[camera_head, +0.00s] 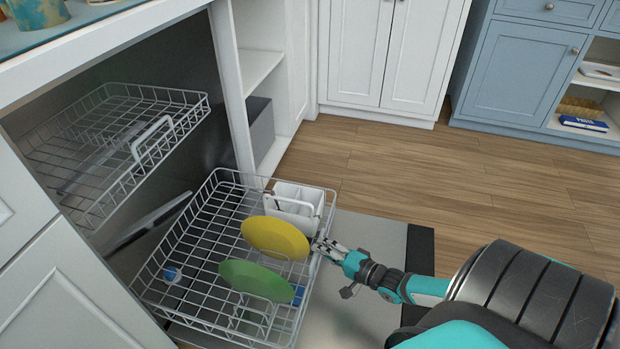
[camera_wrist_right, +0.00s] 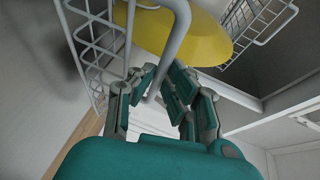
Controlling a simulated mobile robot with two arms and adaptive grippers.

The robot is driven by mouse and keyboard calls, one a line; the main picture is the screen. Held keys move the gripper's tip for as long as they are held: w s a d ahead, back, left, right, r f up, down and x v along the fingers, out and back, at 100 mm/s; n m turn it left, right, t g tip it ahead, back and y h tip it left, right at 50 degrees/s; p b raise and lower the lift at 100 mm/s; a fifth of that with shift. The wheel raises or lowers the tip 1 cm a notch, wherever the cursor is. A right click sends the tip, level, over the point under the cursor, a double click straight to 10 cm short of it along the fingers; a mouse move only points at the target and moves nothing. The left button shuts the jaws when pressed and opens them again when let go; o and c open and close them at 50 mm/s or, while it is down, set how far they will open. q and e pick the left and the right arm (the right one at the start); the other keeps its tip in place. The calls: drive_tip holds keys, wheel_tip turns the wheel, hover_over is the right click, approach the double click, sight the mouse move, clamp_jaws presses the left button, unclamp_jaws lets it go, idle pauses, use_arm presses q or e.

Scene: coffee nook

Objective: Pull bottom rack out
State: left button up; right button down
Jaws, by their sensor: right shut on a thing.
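The bottom rack (camera_head: 205,225) is a white wire basket standing out of the dishwasher over its open door. It holds a yellow plate (camera_head: 275,237), a green plate (camera_head: 254,279) and a white cutlery basket (camera_head: 297,208). My right gripper (camera_head: 322,246) is at the rack's right side, near the yellow plate. In the right wrist view, my right gripper's fingers (camera_wrist_right: 165,84) are shut around a white bar (camera_wrist_right: 178,35) of the rack. The yellow plate (camera_wrist_right: 190,38) is just beyond the bar. My left gripper is not in view.
The upper rack (camera_head: 115,150) sits inside the dishwasher, empty of dishes. The open door (camera_head: 352,245) lies below the bottom rack. Wooden floor (camera_head: 480,190) is clear to the right. White cabinets (camera_head: 385,50) and blue cabinets (camera_head: 520,70) stand at the back.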

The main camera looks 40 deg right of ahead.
drive_tip(key=shift+s+d, duration=0.4)
drive_tip(key=shift+s, duration=0.3)
drive_tip(key=c, duration=1.4)
unclamp_jaws()
drive_tip(key=v, duration=1.2)
